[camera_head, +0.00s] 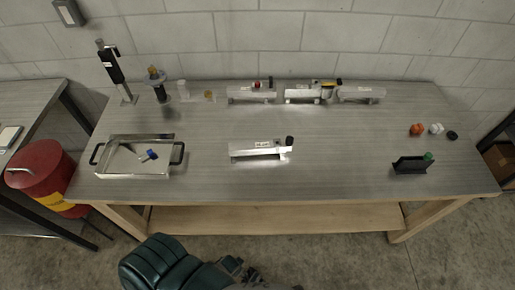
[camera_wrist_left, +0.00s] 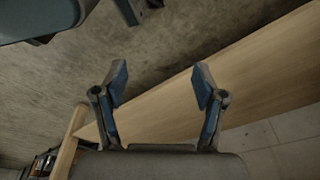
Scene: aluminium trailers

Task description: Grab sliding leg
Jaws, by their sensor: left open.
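An aluminium trailer (camera_head: 258,150) lies alone on the middle of the metal-topped table, with a label on it and a dark knob at its right end. I cannot make out a separate sliding leg at this size. Several similar aluminium pieces stand along the back, among them a left one (camera_head: 251,94), a middle one (camera_head: 308,93) and a right one (camera_head: 361,93). My left gripper (camera_wrist_left: 161,84) is open and empty in the left wrist view, its two blue-grey fingers apart, with floor and a wooden board behind them. My right gripper is not in view.
The table (camera_head: 335,185) has clear room around the middle trailer. A metal tray (camera_head: 112,172) with handles stands at the left, a dark holder (camera_head: 408,166) at the right. A wooden shelf (camera_head: 270,219) runs below. A red drum (camera_head: 40,172) stands left.

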